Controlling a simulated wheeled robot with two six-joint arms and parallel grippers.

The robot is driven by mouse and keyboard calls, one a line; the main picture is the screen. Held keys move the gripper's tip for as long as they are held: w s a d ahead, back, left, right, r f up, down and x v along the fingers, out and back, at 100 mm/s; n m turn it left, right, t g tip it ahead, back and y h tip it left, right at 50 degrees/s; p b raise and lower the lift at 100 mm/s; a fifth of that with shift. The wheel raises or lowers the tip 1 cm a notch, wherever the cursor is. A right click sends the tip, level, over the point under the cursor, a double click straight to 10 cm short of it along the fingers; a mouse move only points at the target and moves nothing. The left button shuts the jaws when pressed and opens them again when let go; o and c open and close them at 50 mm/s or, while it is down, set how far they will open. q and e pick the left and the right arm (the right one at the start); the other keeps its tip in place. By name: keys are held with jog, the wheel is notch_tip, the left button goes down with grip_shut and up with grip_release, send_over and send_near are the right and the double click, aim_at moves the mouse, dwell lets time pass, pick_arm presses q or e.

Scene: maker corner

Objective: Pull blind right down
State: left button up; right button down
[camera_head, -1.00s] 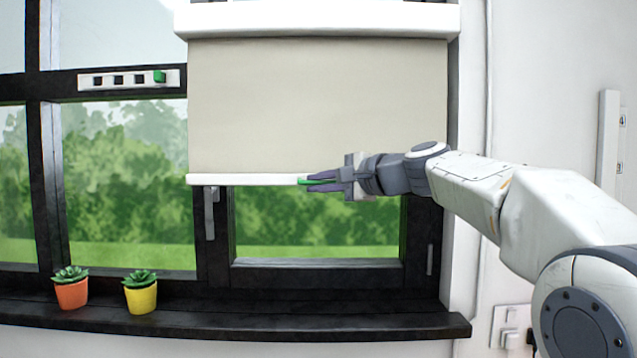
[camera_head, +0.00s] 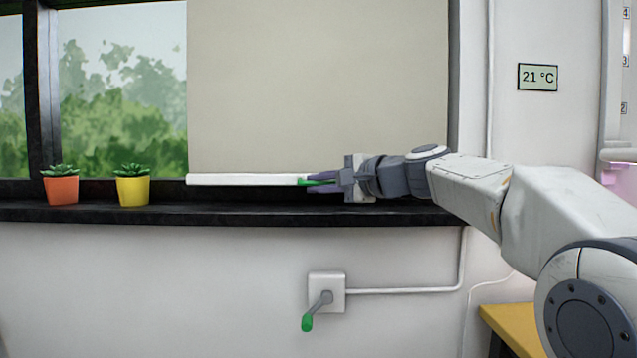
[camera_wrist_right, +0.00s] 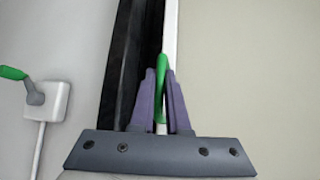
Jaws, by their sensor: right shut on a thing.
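The right blind (camera_head: 315,90) is a beige sheet that covers the right part of the window, with a white bottom bar (camera_head: 240,180) just above the dark sill. A green tab (camera_head: 303,182) sits on the bar. My right gripper (camera_head: 318,183) is shut on the green tab, which also shows between the purple fingers in the right wrist view (camera_wrist_right: 161,85). The white bar runs up behind the tab there. My left gripper is not in view.
An orange pot (camera_head: 61,190) and a yellow pot (camera_head: 133,191) with plants stand on the dark sill (camera_head: 230,213), left of the blind. A wall crank with a green handle (camera_head: 307,322) is below the sill. A yellow tabletop (camera_head: 518,325) is at lower right.

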pick_arm(q)
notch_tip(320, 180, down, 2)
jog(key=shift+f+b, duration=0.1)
jog(key=shift+b, duration=0.45)
pick_arm(e)
notch_tip(320, 180, down, 2)
jog(key=shift+f, duration=0.25)
jog(key=c, duration=0.9)
grip_release()
jog(key=shift+f, duration=0.1)
jog(key=shift+d+r, duration=0.1)
jog(key=shift+r, duration=0.1)
